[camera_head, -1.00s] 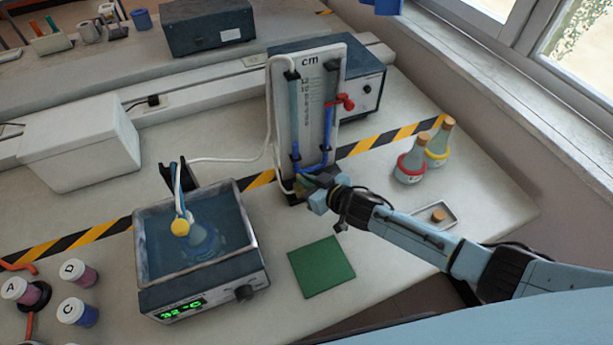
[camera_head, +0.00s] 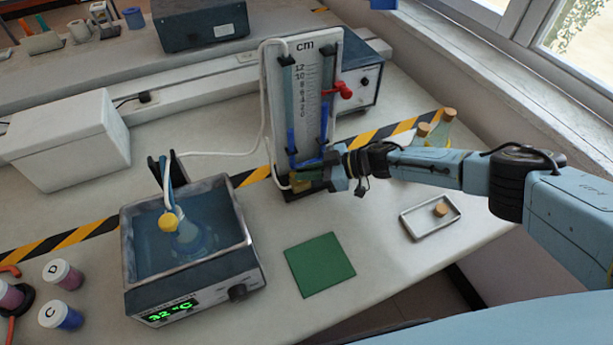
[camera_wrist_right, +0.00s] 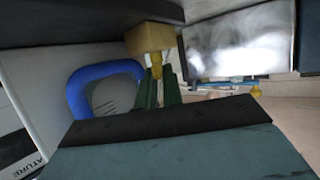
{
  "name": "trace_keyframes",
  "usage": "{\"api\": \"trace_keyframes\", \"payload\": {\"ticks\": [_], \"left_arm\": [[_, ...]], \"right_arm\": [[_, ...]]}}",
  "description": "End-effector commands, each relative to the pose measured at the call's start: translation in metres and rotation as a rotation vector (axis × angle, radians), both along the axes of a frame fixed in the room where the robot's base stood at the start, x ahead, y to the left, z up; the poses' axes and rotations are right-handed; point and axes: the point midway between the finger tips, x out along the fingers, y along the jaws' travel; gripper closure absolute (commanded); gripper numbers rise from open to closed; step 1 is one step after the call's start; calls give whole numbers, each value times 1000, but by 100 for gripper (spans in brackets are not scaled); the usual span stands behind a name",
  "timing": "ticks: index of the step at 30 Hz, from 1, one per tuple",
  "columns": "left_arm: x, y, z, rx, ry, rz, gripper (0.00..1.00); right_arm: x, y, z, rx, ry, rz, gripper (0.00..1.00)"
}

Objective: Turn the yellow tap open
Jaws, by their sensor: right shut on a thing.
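The yellow tap (camera_wrist_right: 155,72) hangs below a yellow block (camera_wrist_right: 150,40) in the right wrist view. In the head view, yellow (camera_head: 300,184) shows low on the manometer board (camera_head: 308,110), by the bottom of its blue-filled tube. My right gripper (camera_head: 318,176) reaches in from the right at the foot of the board. In the wrist view its green fingers (camera_wrist_right: 159,88) are shut on the tap's handle, one on each side. The fingers hide much of the handle, so its exact angle is unclear. My left gripper is not in view.
A red tap (camera_head: 345,92) sticks out from the board's right side. A water bath (camera_head: 243,257) with a flask stands to the left, a tube running to the board. A green mat (camera_head: 320,264) and a small tray (camera_head: 405,222) lie in front. Stoppered flasks (camera_head: 437,130) stand behind my arm.

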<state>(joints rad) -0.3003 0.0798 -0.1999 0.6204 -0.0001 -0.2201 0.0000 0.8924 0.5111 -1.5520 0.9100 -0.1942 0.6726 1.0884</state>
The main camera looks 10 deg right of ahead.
Motion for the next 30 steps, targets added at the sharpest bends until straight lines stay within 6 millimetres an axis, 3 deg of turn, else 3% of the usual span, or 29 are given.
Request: {"api": "trace_keyframes", "payload": {"ticks": [16, 17, 21, 30], "left_arm": [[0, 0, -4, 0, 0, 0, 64], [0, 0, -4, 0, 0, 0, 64], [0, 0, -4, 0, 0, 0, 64], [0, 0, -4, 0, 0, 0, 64]], "right_arm": [[1, 0, 0, 0, -1, 24, 100], [1, 0, 0, 0, -1, 24, 89], [1, 0, 0, 1, -1, 24, 71], [2, 0, 1, -1, -2, 21, 70]]}}
